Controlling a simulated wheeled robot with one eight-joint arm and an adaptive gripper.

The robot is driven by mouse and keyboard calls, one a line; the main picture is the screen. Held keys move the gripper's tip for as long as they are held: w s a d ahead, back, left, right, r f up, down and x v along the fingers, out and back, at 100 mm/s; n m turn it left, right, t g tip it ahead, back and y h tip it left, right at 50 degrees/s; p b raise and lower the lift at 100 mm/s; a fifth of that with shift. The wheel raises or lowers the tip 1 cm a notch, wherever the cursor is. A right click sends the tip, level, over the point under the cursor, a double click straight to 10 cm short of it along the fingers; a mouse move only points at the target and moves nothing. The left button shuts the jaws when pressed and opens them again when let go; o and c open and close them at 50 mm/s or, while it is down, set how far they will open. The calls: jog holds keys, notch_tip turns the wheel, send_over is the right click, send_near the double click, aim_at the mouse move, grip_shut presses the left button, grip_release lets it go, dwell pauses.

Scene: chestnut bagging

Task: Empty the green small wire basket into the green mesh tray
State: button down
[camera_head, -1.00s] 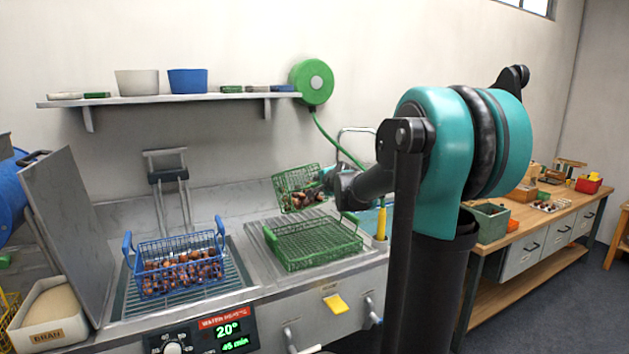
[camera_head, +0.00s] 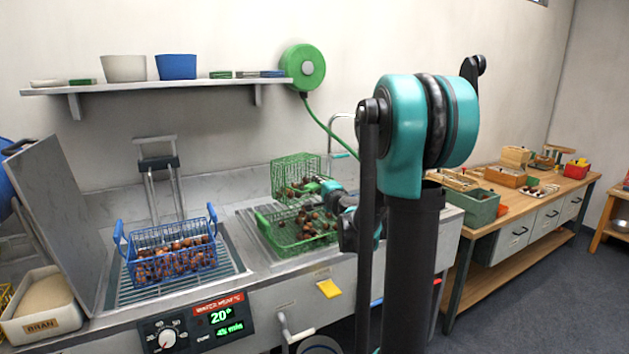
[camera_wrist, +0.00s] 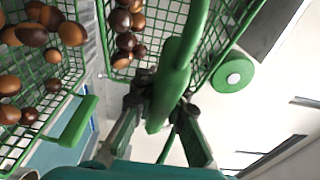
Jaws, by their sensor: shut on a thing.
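The green small wire basket (camera_head: 296,170) is tipped over above the green mesh tray (camera_head: 292,243), its open side toward the tray. My gripper (camera_head: 334,196) is shut on the basket's green handle; the grip also shows in the wrist view (camera_wrist: 160,98). Several brown chestnuts lie in the tray, mostly toward its right side. Several more chestnuts (camera_wrist: 126,40) are still at the basket's lower side in the wrist view. The tray with chestnuts fills the left of the wrist view (camera_wrist: 75,128).
A blue wire basket (camera_head: 150,238) full of chestnuts stands on the drainer left of the tray. A raised metal lid (camera_head: 58,215) and a bran box (camera_head: 40,325) are further left. A shelf (camera_head: 170,86) with tubs and a green hose reel (camera_head: 303,67) hang above.

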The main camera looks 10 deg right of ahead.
jog(key=shift+s+d+m+t, duration=0.3)
jog(key=shift+s+m+t, duration=0.15)
jog(key=shift+t, duration=0.4)
jog(key=shift+s+d+m+t, duration=0.3)
jog(key=shift+s+m+t, duration=0.15)
jog(key=shift+t, duration=0.4)
